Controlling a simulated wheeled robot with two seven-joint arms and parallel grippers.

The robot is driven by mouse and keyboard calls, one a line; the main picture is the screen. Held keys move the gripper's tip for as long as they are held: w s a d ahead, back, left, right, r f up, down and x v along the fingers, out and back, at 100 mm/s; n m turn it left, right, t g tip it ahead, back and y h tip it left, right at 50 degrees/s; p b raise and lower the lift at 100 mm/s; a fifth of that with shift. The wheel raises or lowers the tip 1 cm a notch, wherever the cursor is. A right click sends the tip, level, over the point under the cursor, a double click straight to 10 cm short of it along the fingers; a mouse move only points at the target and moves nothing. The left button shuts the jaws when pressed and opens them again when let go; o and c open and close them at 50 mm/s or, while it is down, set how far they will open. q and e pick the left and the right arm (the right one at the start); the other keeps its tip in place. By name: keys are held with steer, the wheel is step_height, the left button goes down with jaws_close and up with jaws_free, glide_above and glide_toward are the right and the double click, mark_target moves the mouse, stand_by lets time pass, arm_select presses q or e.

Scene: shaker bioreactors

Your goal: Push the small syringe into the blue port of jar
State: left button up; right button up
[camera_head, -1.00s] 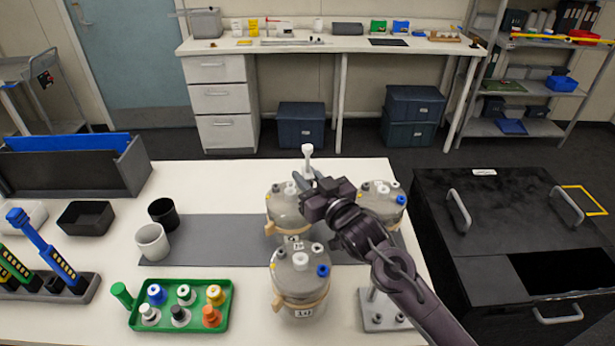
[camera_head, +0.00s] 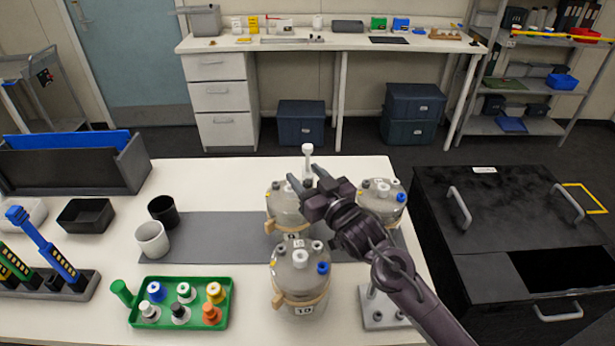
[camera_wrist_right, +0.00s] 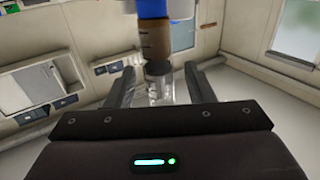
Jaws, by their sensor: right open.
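The small syringe stands upright at the back-left jar (camera_head: 284,203), its white top (camera_head: 307,150) above my right gripper (camera_head: 311,184). The gripper hides its lower part and that jar's blue port, so I cannot tell how deep it sits. In the right wrist view a clear barrel with a dark plug (camera_wrist_right: 160,88) shows between my spread fingers, below a brown and blue piece (camera_wrist_right: 153,35). My right gripper is open, its fingers apart from the barrel. My left gripper is not in view.
A jar labelled 10 (camera_head: 300,285) stands in front and another jar (camera_head: 379,201) at right, both with blue ports. A green tray (camera_head: 182,321) of stoppers and two cups stand left. The grey mat (camera_head: 220,240) has bare room.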

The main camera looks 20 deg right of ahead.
mark_target(311, 182)
steer(key=b+v, duration=0.2)
steer(key=v, duration=0.5)
steer(key=shift+f, duration=0.15)
steer(key=shift+s+d, duration=0.1)
steer(key=shift+s, duration=0.3)
